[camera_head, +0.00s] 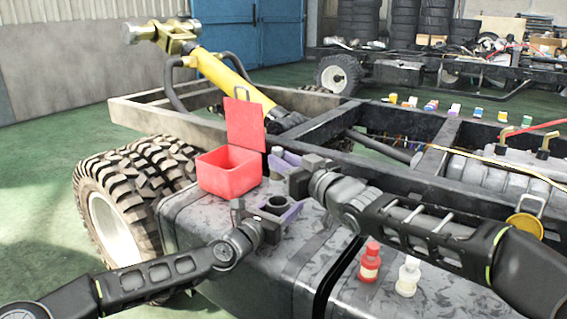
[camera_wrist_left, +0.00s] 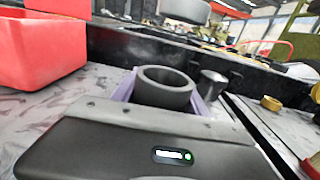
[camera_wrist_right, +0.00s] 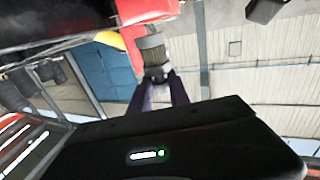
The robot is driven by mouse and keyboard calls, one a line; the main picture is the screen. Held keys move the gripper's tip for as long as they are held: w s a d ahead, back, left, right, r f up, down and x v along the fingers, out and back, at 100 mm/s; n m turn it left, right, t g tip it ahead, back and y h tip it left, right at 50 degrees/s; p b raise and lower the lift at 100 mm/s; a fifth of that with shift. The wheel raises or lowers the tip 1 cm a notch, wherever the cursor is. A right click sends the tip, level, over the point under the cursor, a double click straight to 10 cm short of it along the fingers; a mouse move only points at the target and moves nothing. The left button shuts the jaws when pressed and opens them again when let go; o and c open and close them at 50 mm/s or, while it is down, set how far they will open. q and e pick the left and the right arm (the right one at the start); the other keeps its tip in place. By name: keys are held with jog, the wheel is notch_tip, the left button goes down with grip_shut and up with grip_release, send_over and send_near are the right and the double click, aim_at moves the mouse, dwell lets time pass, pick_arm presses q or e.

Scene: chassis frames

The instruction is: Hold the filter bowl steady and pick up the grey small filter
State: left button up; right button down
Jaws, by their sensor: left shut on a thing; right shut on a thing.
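The filter bowl (camera_head: 277,202), a dark open-topped cup, stands upright on the grey tank top. My left gripper (camera_head: 282,210) is shut on it, with a purple finger at each side. In the left wrist view the bowl (camera_wrist_left: 150,94) shows its hollow round mouth. The grey small filter (camera_head: 277,151) is a short cylinder beside the red box. My right gripper (camera_head: 287,158) is shut on it. In the right wrist view the filter (camera_wrist_right: 153,48), with a meshed middle, sits between the purple fingertips.
An open red box (camera_head: 228,170) with raised lid stands left of the right gripper. A red bottle (camera_head: 370,264) and a white bottle (camera_head: 408,277) stand on the tank at right. The black chassis rail (camera_head: 400,170) runs behind. A dark cylinder (camera_wrist_left: 213,86) stands beside the bowl.

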pick_arm(q)
jog(key=o, duration=1.7)
jog(key=shift+c, duration=0.2)
jog(key=v, duration=1.2)
